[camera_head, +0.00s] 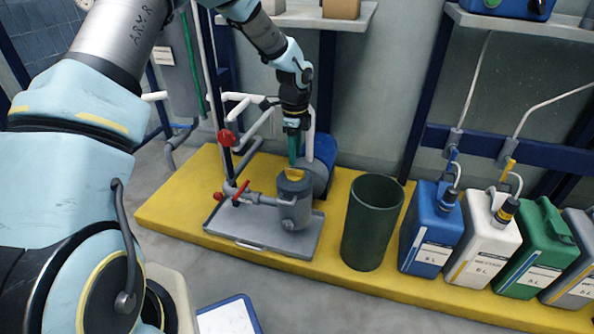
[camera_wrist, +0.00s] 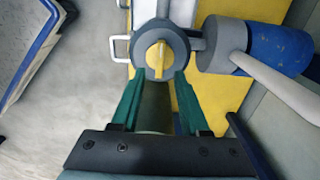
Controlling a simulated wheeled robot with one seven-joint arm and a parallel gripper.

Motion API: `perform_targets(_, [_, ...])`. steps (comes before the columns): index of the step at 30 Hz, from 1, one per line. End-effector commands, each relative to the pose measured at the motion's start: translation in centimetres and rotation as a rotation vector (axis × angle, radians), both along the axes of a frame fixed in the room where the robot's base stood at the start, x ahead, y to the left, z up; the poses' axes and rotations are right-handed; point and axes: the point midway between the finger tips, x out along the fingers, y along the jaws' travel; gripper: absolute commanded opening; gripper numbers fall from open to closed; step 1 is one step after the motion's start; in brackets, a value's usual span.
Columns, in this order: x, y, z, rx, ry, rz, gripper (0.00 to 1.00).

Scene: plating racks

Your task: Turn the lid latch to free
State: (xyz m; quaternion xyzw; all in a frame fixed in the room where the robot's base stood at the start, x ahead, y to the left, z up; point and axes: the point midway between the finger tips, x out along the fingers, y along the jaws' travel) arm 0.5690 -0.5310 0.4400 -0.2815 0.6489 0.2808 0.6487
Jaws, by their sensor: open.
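The lid latch is a yellow bar (camera_head: 294,174) on top of the grey filter pot (camera_head: 294,207). In the wrist view the latch (camera_wrist: 157,57) lies across the round grey lid (camera_wrist: 145,44), with its length running up and down the picture. My gripper (camera_head: 293,163) hangs pointing down just above the pot. Its green fingers (camera_wrist: 158,80) are apart and empty, with tips at the near edge of the lid on either side of the latch's line. The latch shows no visible contact with them.
The pot stands in a grey tray (camera_head: 232,243) on a yellow platform (camera_head: 165,212). Red valve handles (camera_head: 228,139) and pipes are at its left. A blue pump (camera_head: 325,150) is close behind. A dark green bin (camera_head: 371,222) and several jugs (camera_head: 432,228) stand right.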

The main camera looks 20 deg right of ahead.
Motion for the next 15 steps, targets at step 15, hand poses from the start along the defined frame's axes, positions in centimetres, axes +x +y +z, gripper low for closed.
perform_targets(15, [0.0, 0.0, -5.3, -0.001, -0.001, 0.002, 0.45])
